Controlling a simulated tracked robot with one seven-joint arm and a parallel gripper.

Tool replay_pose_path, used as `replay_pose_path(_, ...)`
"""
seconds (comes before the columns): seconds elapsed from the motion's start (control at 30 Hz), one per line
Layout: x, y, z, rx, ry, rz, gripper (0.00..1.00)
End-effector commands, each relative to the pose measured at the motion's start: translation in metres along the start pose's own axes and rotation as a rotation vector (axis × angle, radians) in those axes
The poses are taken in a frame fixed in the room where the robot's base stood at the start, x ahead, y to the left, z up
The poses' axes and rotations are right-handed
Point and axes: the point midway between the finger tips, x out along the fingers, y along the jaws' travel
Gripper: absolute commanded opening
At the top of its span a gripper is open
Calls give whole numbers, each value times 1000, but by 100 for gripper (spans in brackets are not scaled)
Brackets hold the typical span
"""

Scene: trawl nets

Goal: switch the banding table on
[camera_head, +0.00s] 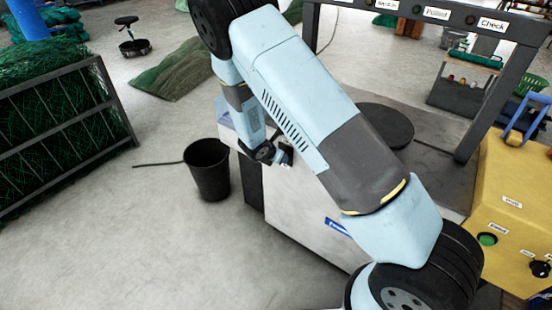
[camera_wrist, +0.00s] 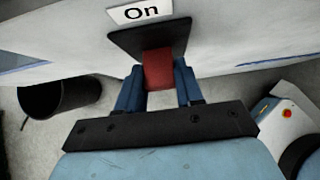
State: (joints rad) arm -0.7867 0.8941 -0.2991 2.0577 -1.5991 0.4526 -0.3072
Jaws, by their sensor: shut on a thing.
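In the wrist view a red switch lever (camera_wrist: 158,70) stands out from a black plate (camera_wrist: 125,42) on the white side of the banding table (camera_wrist: 225,72). A label reading "On" (camera_wrist: 141,12) sits at the plate's edge, at the top of the picture. My gripper (camera_wrist: 159,78) has its blue fingers on either side of the red lever and is shut on it. In the head view the banding table (camera_head: 290,208) is a white cabinet, and my gripper (camera_head: 284,155) is at its left side, partly hidden by my arm. The lever cannot be made out there.
A black bucket (camera_head: 207,171) stands on the floor left of the table, also in the wrist view (camera_wrist: 62,97). A yellow control box (camera_head: 510,210) with a green button is at the right. A dark frame rises above the table. A net-filled rack (camera_head: 65,155) stands far left.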

Motion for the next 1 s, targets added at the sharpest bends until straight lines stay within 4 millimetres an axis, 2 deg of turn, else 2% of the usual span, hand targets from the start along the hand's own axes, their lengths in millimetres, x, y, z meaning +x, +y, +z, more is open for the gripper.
replay_pose_path(0.33,0,4,4,3,-4,6,6)
replay_pose_path(0.37,0,4,4,3,-4,6,39)
replay_pose_path(0.6,0,2,4,3,-3,2,62)
replay_pose_path(0.87,-1,1,2,2,-1,1,62)
replay_pose_path(1.0,-10,1,1,1,1,2,62)
